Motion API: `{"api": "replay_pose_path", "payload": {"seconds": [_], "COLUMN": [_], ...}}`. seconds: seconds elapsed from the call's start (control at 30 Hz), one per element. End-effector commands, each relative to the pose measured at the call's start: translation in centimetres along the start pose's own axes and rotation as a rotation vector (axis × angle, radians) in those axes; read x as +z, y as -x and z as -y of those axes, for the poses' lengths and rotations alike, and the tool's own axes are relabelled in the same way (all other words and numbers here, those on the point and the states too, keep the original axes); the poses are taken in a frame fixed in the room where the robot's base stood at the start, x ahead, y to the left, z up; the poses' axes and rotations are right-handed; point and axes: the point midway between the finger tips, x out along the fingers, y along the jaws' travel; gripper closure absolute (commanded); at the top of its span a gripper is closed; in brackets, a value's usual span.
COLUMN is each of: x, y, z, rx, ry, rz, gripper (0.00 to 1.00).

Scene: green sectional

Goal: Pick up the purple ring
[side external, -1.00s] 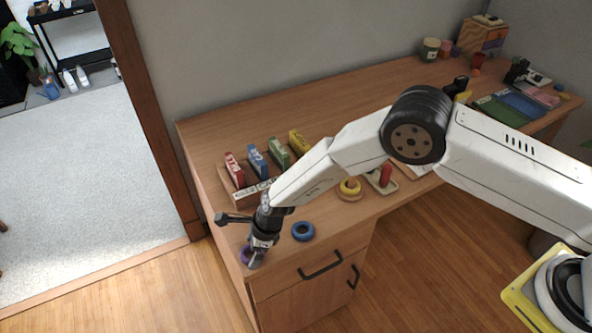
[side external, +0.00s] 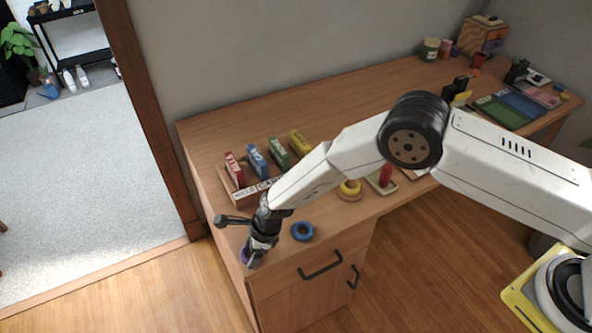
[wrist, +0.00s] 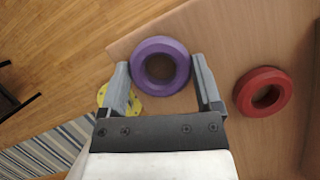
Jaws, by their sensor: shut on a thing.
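The purple ring (wrist: 160,46) lies between the two fingers of my gripper (wrist: 161,66) in the wrist view, with a finger against each outer side. In the side external view, my gripper (side external: 254,257) points down at the desk's near left corner. Only a sliver of the purple ring (side external: 243,255) shows there, the rest hidden behind the fingers. My gripper is shut on the ring. The ring is at or very near the desk top; I cannot tell if it is clear of it.
A blue ring (side external: 302,231) lies right of my gripper. A red ring (wrist: 263,92) shows in the wrist view. A rack with coloured blocks (side external: 257,160) stands behind my arm. The desk's edge (wrist: 118,62) is close by.

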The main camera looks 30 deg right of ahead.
Motion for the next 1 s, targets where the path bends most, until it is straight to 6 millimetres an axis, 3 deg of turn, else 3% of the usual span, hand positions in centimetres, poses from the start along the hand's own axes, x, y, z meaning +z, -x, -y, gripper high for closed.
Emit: {"api": "replay_pose_path", "payload": {"seconds": [0.47, 0.67, 1.0], "x": [0.5, 1.3, 0.5], "y": [1.1, 3.0, 7.0], "z": [0.0, 0.0, -1.9], "rx": [0.001, 0.001, 0.001], "ry": [0.001, 0.001, 0.0], "rz": [0.001, 0.002, 0.002], "gripper": [0.72, 0.72, 0.72]}}
